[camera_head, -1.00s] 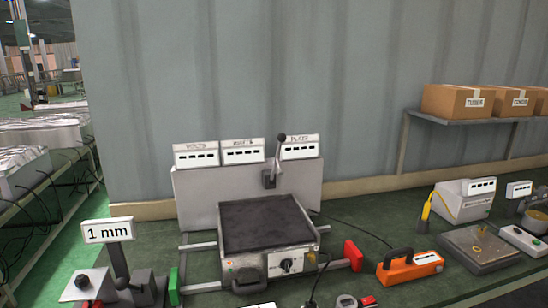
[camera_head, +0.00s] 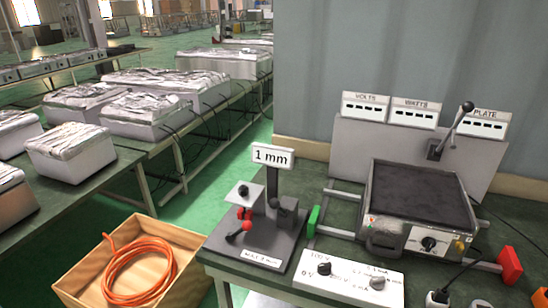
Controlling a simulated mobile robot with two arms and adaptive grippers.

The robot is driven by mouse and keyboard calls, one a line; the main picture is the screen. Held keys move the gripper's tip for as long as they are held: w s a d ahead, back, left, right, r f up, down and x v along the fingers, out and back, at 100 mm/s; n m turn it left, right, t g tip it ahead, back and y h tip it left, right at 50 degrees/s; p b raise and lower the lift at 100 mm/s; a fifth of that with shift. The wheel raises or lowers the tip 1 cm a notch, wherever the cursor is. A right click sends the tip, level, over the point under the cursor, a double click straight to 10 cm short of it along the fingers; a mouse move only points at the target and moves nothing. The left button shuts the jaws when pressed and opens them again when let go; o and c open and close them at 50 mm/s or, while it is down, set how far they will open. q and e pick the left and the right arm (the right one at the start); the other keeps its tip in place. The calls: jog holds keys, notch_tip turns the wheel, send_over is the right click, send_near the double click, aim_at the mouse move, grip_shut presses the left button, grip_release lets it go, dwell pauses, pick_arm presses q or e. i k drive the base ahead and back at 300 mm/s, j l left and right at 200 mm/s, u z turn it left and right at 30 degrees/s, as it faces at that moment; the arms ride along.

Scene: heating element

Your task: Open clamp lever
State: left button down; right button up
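A grey lever with a black knob (camera_head: 467,107) stands on a dark mount on the upright panel behind the heating plate and leans up to the right. A dark fixture (camera_head: 267,228) with a "1 mm" sign (camera_head: 272,156) sits at the table's left corner. A lever with a red end (camera_head: 245,227) and another red knob show at its front left, under a light plate (camera_head: 245,194) with a black knob. I cannot tell which lever is the clamp lever, nor whether any clamp is open. Neither of my grippers is in view.
The flat dark heating plate (camera_head: 423,194) stands right of the fixture, between a green block (camera_head: 313,222) and a red block (camera_head: 510,265). A white switch box (camera_head: 350,275) lies in front. A wooden crate (camera_head: 82,268) holds an orange hose (camera_head: 140,267). Floor is clear behind the crate.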

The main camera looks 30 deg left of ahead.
aim_at(247, 226)
jog(key=u, duration=1.3)
